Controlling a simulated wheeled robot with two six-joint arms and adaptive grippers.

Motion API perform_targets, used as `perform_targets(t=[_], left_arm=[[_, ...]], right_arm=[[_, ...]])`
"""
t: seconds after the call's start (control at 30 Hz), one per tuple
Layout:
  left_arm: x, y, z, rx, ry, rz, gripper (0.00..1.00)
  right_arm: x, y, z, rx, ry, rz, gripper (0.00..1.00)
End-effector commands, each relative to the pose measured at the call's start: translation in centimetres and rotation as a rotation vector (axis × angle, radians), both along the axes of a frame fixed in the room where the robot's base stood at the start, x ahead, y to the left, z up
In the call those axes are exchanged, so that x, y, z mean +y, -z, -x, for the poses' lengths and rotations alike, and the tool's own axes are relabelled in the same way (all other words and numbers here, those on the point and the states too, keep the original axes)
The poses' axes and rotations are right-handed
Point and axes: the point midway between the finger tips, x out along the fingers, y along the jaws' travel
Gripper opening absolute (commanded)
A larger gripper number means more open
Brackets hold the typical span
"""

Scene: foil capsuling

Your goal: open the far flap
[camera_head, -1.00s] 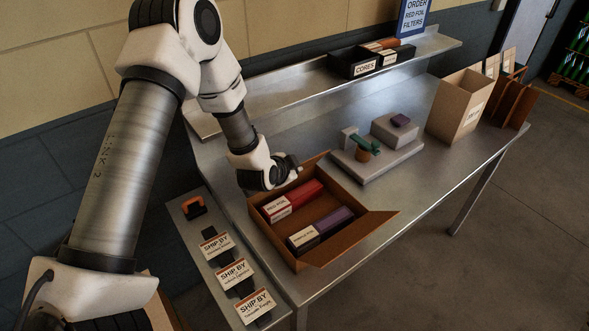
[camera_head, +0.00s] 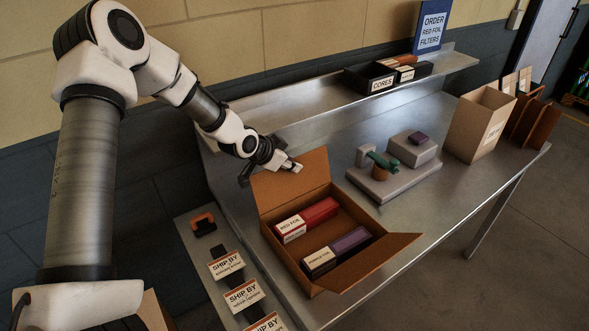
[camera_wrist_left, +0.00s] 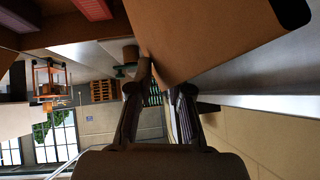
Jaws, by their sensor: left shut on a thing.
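An open brown cardboard box (camera_head: 358,282) stands on the steel table. Its far flap (camera_head: 292,185) stands up at the box's back edge, and it fills the upper part of the left wrist view (camera_wrist_left: 200,35). My left gripper (camera_head: 297,167) is at the top edge of this flap, shut on it, with its fingers (camera_wrist_left: 165,85) on either side of the cardboard. A near flap (camera_head: 385,246) spreads outward at the right. Inside the box lie a red carton (camera_head: 308,218) labelled RED FOIL and a dark and purple carton (camera_head: 338,250). My right gripper is not in view.
A grey fixture (camera_head: 398,180) with a small green part stands right of the box. A tan carton (camera_head: 478,125) is farther right. SHIP BY cards (camera_head: 243,296) lie at left on a strip.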

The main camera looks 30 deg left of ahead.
Motion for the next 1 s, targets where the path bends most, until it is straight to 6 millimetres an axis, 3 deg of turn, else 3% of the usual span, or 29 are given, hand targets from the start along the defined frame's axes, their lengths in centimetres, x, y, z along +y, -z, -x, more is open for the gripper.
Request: perform_targets(t=[0.7, 0.73, 0.77, 1.0], left_arm=[[0.82, 0.52, -0.31, 0.001, 0.002, -0.004, 0.00], [0.82, 0.52, -0.31, 0.001, 0.002, -0.004, 0.25], [0.82, 0.54, -0.31, 0.001, 0.002, -0.003, 0.29], [0.77, 0.47, -0.29, 0.001, 0.001, -0.002, 0.29]], right_arm=[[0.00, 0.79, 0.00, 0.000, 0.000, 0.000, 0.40], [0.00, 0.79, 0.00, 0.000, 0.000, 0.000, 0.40], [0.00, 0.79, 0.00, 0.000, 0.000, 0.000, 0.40], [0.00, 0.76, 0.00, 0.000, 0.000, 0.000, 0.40]])
